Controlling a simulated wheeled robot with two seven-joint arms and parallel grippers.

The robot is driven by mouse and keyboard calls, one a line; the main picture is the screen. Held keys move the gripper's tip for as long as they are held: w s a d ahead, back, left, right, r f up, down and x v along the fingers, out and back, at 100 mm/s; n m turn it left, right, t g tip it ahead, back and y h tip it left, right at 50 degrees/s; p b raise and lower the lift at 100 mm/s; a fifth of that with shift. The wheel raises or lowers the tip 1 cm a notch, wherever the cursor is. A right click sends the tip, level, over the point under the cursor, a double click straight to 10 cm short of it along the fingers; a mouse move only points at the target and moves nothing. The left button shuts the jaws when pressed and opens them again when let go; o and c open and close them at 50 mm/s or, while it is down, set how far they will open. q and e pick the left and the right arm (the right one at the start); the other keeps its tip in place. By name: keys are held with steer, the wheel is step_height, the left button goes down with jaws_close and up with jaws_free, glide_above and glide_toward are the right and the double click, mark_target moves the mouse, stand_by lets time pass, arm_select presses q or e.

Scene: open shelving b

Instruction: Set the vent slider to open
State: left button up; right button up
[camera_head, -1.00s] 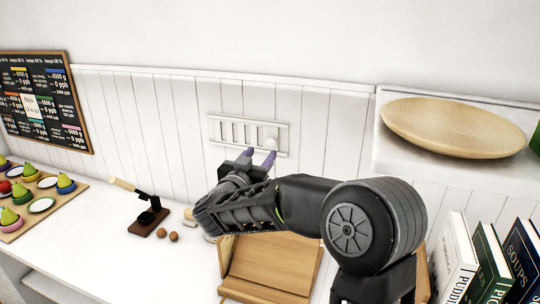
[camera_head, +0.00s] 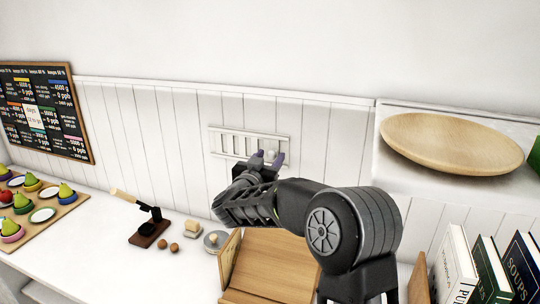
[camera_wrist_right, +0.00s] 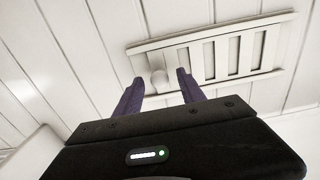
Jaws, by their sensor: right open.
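The white vent (camera_head: 236,143) is set in the panelled wall, with a row of upright slots. Its round white slider knob (camera_head: 271,154) is at the right end in the head view. In the right wrist view the vent (camera_wrist_right: 237,55) shows dark slots, and the knob (camera_wrist_right: 159,79) is at its left end. My right gripper (camera_head: 268,159) is open at the vent, with its purple fingers on either side of the knob. In the wrist view there are gaps between the knob and both fingers of the gripper (camera_wrist_right: 160,80). My left gripper is not in view.
A wooden bowl (camera_head: 458,147) sits on a ledge at right, above several books (camera_head: 490,270). A wooden stand (camera_head: 270,265) is below my right arm. A board of pears (camera_head: 38,215) and a dark tool (camera_head: 150,232) are on the counter at left.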

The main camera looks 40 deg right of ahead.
steer(key=shift+w+d, duration=0.2)
steer(key=shift+d, duration=0.1)
steer(key=shift+c, duration=0.6)
jaws_close()
stand_by(0.7)
